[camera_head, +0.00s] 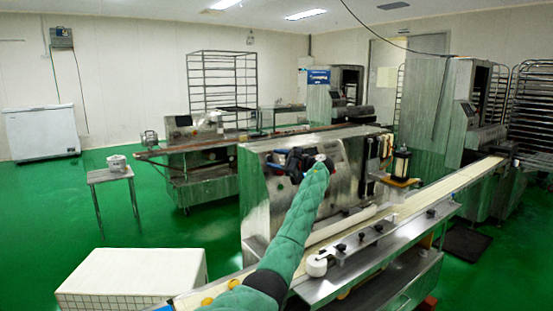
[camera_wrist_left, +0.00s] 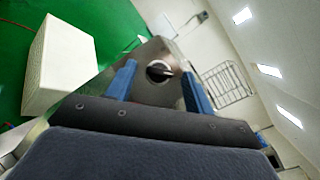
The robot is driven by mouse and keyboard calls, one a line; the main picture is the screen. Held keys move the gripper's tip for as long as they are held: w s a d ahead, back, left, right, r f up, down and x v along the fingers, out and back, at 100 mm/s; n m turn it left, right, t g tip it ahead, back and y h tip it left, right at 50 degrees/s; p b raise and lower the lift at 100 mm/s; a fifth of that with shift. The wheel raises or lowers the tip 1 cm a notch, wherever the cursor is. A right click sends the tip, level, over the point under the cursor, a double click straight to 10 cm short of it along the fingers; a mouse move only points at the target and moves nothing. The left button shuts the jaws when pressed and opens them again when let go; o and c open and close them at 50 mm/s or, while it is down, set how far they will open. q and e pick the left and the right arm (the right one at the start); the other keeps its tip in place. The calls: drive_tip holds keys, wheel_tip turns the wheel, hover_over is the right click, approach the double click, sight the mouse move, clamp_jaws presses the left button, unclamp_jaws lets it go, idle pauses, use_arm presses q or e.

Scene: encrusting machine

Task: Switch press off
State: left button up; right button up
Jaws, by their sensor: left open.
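A steel encrusting machine (camera_head: 262,190) stands in the middle of the head view. My left gripper (camera_head: 300,160) is at its upper front face, with my green-sleeved arm reaching up from the bottom of the picture. In the left wrist view, a round dark rotary switch (camera_wrist_left: 158,71) with a light bar across it sits on a steel panel (camera_wrist_left: 135,88). The blue fingers of my left gripper (camera_wrist_left: 160,86) are open, one on either side of the switch. I cannot tell whether they touch the panel. In the head view the gripper hides the switch. My right gripper is out of view.
A conveyor (camera_head: 440,190) with a pale belt runs along the machine's front to the right. A white crate (camera_head: 131,272) stands at the lower left, and a small steel table (camera_head: 108,175) behind it. Green floor is free on the left.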

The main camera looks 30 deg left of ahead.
use_arm(q)
drive_tip(key=shift+a, duration=0.1)
drive_tip(key=c, duration=1)
